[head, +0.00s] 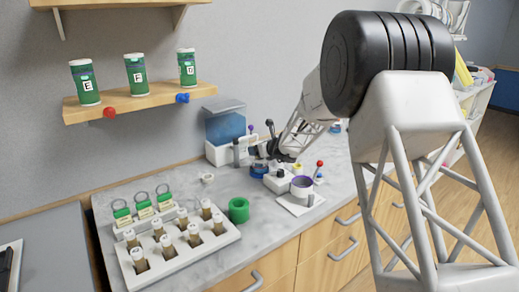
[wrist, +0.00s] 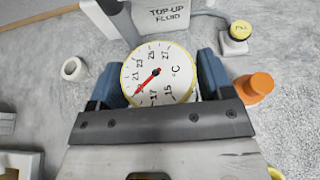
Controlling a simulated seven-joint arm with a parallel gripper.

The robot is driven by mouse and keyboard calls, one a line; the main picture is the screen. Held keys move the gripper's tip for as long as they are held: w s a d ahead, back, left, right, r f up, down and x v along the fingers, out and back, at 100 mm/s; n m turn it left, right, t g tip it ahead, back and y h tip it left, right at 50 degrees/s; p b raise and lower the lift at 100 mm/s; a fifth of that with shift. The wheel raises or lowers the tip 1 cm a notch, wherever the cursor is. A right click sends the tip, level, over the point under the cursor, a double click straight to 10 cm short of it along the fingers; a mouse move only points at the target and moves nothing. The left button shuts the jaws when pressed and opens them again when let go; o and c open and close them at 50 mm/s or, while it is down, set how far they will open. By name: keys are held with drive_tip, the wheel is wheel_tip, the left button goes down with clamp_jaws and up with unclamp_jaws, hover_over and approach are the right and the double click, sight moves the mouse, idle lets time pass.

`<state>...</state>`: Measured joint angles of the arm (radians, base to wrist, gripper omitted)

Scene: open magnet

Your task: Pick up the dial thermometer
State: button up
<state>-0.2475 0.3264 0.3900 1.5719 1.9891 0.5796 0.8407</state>
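The dial thermometer (wrist: 158,74) shows in the wrist view as a round white face with a yellow rim, a red needle, black numbers and °C. It lies between the two blue fingers of my gripper (wrist: 162,80), which are spread wide, one on each side. The lower edge of the dial is partly covered by the gripper body. I cannot tell whether the fingers touch the rim. In the head view my gripper (head: 258,152) is low over the back of the counter, beside the blue tank. The thermometer cannot be made out there.
A panel marked TOP-UP FLUID (wrist: 172,18), a yellow-rimmed button (wrist: 239,31), an orange knob (wrist: 256,86) and a small white ring (wrist: 75,69) surround the dial. The blue tank (head: 225,128) stands behind.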

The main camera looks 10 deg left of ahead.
drive_tip(key=c, duration=0.8)
drive_tip(key=shift+r, duration=0.1)
drive_tip(key=shift+r, duration=0.7)
wheel_tip(320, 180, up, 2)
drive_tip(key=shift+r, duration=0.15)
drive_tip(key=s+d, duration=0.1)
drive_tip(key=s, duration=0.4)
drive_tip(key=s+d, duration=0.2)
drive_tip(key=s, duration=0.3)
drive_tip(key=s+d+r, duration=0.1)
drive_tip(key=s+d, duration=0.1)
drive_tip(key=s, duration=0.3)
drive_tip(key=shift+s+d+r, duration=0.1)
